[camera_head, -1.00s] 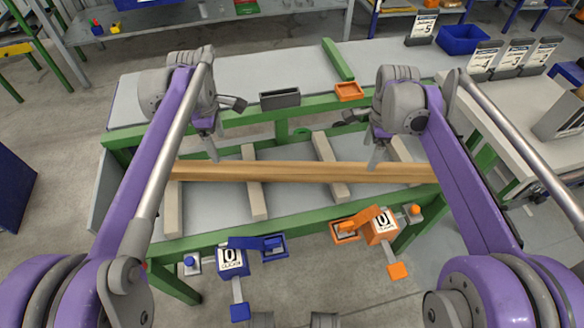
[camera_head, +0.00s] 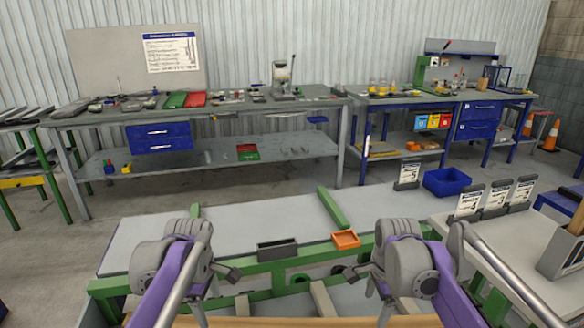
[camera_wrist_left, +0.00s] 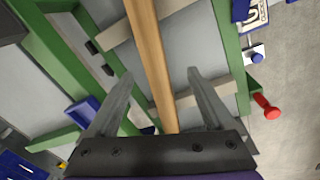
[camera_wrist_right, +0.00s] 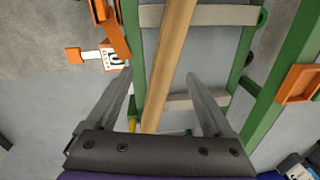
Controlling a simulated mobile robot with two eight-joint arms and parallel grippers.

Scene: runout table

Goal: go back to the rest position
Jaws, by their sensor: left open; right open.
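My left gripper (camera_wrist_left: 160,80) is open in the left wrist view. A long wooden board (camera_wrist_left: 151,45) runs between and beyond its fingers, and I see no contact. My right gripper (camera_wrist_right: 160,85) is open in the right wrist view, with the same board (camera_wrist_right: 168,60) between its spread fingers and lying across pale wooden slats (camera_wrist_right: 200,14). In the head view both arms reach forward over the green-framed runout table (camera_head: 240,224). The fingertips there are mostly cut off or hidden at the bottom edge.
A dark grey tray (camera_head: 277,250) and an orange tray (camera_head: 345,239) sit on the table's front edge. A blue bin (camera_head: 446,182) and numbered cards (camera_head: 497,195) stand at right. Workbenches (camera_head: 200,112) line the back wall. Orange and blue clamp devices flank the board.

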